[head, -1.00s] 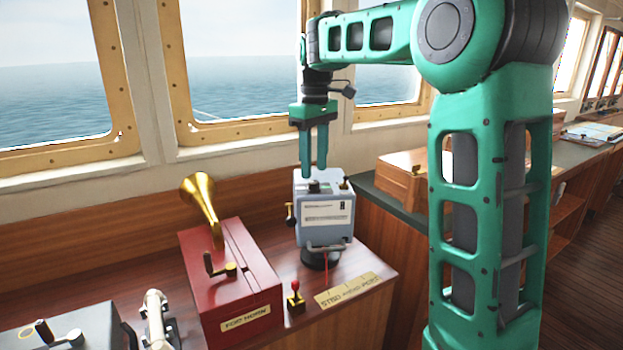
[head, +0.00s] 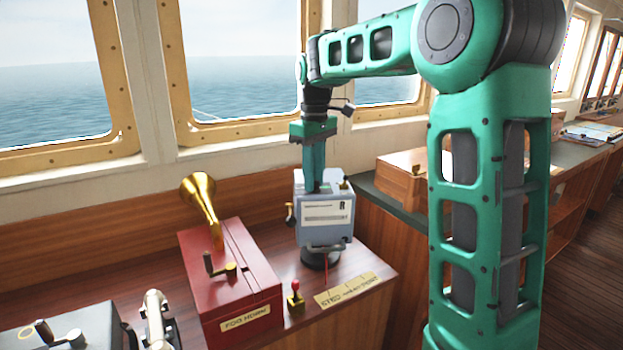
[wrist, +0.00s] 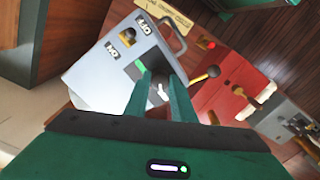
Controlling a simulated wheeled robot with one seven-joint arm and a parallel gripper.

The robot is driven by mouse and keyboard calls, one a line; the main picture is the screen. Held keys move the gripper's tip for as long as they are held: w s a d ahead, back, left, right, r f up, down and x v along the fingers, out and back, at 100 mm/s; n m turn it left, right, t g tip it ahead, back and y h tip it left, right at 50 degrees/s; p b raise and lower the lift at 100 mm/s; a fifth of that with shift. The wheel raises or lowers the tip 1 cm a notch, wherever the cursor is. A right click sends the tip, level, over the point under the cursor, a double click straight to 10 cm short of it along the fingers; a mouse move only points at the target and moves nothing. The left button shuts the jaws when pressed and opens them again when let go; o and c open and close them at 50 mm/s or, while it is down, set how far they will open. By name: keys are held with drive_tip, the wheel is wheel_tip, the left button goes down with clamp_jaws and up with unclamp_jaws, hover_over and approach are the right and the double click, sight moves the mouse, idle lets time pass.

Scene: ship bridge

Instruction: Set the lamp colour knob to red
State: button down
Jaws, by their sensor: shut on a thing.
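The lamp (head: 323,222) is a blue-grey box with a label on its front, on a dark round foot. It also shows in the wrist view (wrist: 95,75), with a brass switch (wrist: 127,36) between OFF and ON plates. My gripper (head: 315,188) points down onto the lamp's top and is shut on the colour knob. In the head view the fingers hide the knob. In the wrist view a pale part of the knob (wrist: 159,92) shows between the fingers, and a small green patch is by the fingertips. I cannot read the knob's setting.
A red fog horn box (head: 232,285) with a brass horn (head: 201,203) and crank stands left of the lamp. A small red-topped lever (head: 296,293) and a brass plate (head: 347,290) are in front. A wooden box (head: 402,178) is behind, to the right.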

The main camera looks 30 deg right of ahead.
drive_tip(key=m, duration=1.1)
drive_tip(key=shift+m, duration=0.3)
drive_tip(key=shift+w+r, duration=0.1)
idle(0.4)
drive_tip(key=c, duration=1.5)
unclamp_jaws()
wheel_tip(320, 180, up, 11)
drive_tip(key=shift+a+f, duration=0.1)
drive_tip(key=shift+f, duration=0.1)
